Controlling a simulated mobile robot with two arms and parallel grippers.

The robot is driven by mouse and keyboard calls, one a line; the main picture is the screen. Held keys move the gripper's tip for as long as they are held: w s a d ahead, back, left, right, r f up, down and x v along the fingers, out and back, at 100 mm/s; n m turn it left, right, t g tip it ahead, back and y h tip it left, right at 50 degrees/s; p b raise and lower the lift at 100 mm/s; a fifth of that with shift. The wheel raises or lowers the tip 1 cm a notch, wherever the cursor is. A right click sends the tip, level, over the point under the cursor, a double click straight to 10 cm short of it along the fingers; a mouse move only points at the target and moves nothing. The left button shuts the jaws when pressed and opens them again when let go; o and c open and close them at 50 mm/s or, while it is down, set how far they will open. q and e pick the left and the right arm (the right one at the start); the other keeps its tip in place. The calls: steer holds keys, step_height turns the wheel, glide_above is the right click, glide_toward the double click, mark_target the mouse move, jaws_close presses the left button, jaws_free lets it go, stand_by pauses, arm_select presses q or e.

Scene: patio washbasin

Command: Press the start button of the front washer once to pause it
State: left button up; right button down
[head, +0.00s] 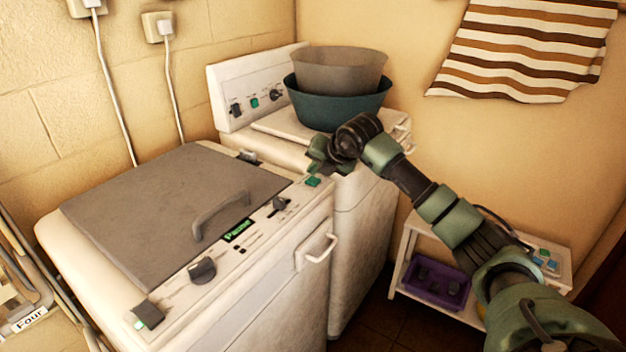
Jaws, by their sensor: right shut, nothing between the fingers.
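The front washer (285,262) is the near white machine with a grey lid (165,205). A green button (313,182), likely the start button, sits at the far right end of its control strip. A small lit green display (238,231) shows text too small to read surely. My right gripper (316,168) is shut and empty, just behind and above the green button in the picture. I cannot tell whether it touches the button. My left gripper is not in view.
A second white washer (362,215) stands behind, bearing a teal basin (335,107) with a grey-brown basin (338,70) in it. Knobs (202,270) and a lid handle (220,213) stick up on the front washer. A low white stand (408,245) holds a purple crate (437,285).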

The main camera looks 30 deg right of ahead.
mark_target(314, 182)
steer(key=shift+r+p, duration=1.55)
steer(key=shift+r, duration=1)
steer(key=shift+a+f, duration=0.1)
